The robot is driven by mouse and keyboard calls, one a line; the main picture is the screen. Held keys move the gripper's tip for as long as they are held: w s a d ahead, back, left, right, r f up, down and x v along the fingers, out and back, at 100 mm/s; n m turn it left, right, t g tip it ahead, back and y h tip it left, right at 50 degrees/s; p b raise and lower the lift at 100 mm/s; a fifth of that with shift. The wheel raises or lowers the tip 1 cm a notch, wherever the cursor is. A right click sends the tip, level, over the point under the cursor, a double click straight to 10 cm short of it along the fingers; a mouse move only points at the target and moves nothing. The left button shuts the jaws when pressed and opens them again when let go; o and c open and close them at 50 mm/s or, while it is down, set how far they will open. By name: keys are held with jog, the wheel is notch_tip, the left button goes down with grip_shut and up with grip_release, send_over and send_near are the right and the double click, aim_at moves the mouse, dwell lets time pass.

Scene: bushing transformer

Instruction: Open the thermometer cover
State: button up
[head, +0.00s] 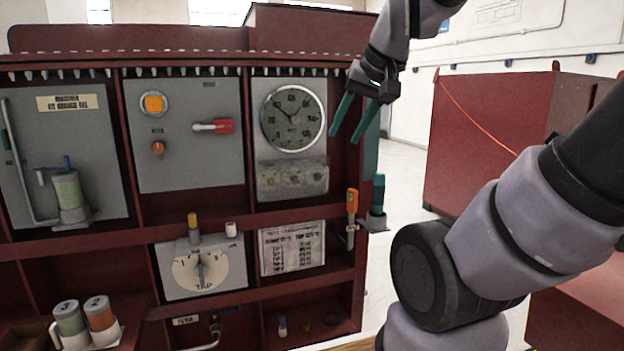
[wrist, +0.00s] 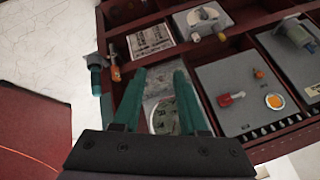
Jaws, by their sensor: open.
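The thermometer (head: 292,118) is a round dial with a metal rim on a grey panel, in the upper right compartment of the dark red cabinet. In the wrist view its dial (wrist: 165,118) shows between my fingers, partly hidden by them. No separate cover can be made out over the dial. My gripper (head: 350,132) has green fingers, apart and empty, to the right of the dial in the head view and seemingly in front of the cabinet's right edge. In the wrist view the fingers (wrist: 158,78) point toward the thermometer panel. I cannot tell whether they touch anything.
Left of the thermometer is a panel with an orange button (head: 154,104) and a red-handled switch (head: 222,126). Below are a tap dial (head: 201,270) and an orange-handled valve (head: 352,203). A dark red box (head: 495,135) stands at right, with pale floor between.

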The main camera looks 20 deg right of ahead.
jog(key=w+d+n+g, duration=0.1)
jog(key=w+d+n, duration=0.2)
jog(key=w, duration=1.1)
jog(key=n+g, duration=0.2)
jog(key=n, duration=0.1)
send_near(327, 187)
jog(key=shift+h, duration=0.3)
jog(key=w+f, duration=0.1)
jog(key=w+a+f, duration=0.1)
jog(key=f, duration=0.1)
jog(key=w+f, duration=0.2)
jog(key=shift+a+f, duration=0.15)
grip_shut()
